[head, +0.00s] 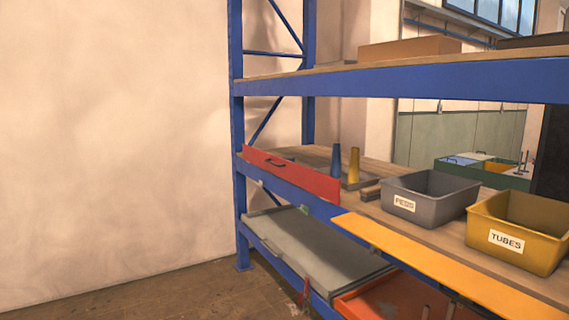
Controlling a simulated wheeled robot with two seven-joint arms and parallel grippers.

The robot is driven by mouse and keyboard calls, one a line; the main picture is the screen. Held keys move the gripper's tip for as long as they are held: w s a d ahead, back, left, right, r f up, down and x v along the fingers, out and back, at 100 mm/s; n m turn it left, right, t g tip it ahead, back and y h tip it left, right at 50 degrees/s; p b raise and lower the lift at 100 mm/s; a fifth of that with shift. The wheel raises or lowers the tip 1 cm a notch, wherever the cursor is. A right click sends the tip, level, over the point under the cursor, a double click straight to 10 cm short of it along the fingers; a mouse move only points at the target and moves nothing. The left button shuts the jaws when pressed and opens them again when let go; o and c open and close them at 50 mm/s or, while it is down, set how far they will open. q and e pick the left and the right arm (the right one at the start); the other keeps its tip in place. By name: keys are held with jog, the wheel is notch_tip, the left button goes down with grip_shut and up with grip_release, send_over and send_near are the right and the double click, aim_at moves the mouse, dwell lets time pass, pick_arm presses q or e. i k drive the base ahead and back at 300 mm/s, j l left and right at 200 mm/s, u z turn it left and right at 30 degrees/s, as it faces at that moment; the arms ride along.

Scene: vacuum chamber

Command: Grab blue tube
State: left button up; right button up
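A slim blue tube (336,162) stands upright on the middle shelf, near its left end. A yellow tube (354,165) stands upright just right of it, with a small gap between them. A yellow bin (503,243) labelled TUBES sits at the right of the same shelf. Neither of my grippers shows in the head view.
A grey bin (403,205) with a label stands left of the yellow bin. Blue rack uprights (240,190) and an upper shelf beam (400,82) frame the opening. Below are a grey lidded container (310,245) and a red-orange tray (400,298). Floor at left is clear.

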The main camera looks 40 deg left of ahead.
aim_at(335, 172)
jog(key=u, duration=1.1)
jog(key=i+j+z, duration=0.3)
jog(key=i+j, duration=0.4)
jog(key=i, duration=0.25)
jog(key=i+j+z, duration=0.3)
jog(key=i+j, duration=0.55)
jog(key=k+j, duration=0.05)
